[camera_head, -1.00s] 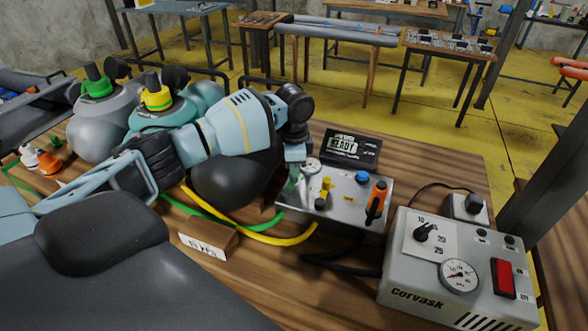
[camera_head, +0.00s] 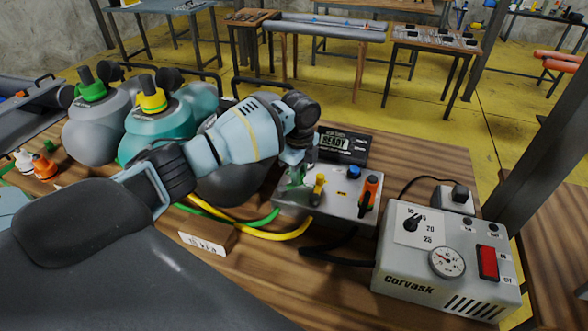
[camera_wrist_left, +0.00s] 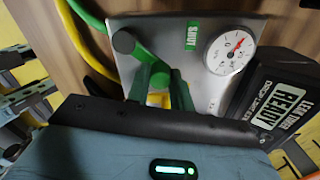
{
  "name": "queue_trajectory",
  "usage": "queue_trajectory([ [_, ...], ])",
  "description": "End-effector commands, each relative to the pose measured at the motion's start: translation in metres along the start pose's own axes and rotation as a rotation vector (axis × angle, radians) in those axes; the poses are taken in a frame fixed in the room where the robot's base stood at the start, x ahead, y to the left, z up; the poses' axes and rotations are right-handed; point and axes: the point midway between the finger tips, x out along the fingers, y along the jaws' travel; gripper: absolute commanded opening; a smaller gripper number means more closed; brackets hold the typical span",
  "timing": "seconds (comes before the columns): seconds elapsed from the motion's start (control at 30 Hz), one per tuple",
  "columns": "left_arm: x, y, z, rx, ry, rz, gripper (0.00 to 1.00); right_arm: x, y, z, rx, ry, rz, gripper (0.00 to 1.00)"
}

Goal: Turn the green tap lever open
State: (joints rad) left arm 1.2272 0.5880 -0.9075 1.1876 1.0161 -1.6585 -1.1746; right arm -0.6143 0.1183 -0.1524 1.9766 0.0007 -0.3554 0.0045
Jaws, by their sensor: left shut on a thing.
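The green tap lever (camera_wrist_left: 138,46) shows in the left wrist view on a grey metal panel (camera_wrist_left: 180,25), beside a round gauge (camera_wrist_left: 230,52) and a small green label. In the head view the green tap (camera_head: 295,175) is at the panel's left end, mostly hidden by my left gripper (camera_head: 298,164). My left gripper is shut on the green lever. The grip itself is partly hidden behind the gripper's dark front edge in the wrist view. A yellow tap (camera_head: 318,188) and an orange tap (camera_head: 370,190) stand farther right on the panel. My right gripper is not in view.
A black READY display (camera_head: 342,145) stands behind the panel. A grey Corvask pump box (camera_head: 405,275) is at the right. Green and yellow hoses (camera_head: 290,233) run left of the panel. A small pressure sign (camera_head: 205,240) lies in front. Inflated chambers (camera_head: 170,125) stand at left.

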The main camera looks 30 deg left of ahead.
Motion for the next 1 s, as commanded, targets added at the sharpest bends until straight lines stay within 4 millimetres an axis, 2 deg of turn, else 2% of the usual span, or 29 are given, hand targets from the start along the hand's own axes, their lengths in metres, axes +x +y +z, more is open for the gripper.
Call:
queue_trajectory([
  [0.4,-0.001,0.009,-0.013,0.278,0.001,0.0,0.0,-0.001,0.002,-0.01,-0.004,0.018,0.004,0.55],
  [1.0,0.0,0.012,-0.016,0.362,0.001,0.001,0.0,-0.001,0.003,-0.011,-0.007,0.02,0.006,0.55],
])
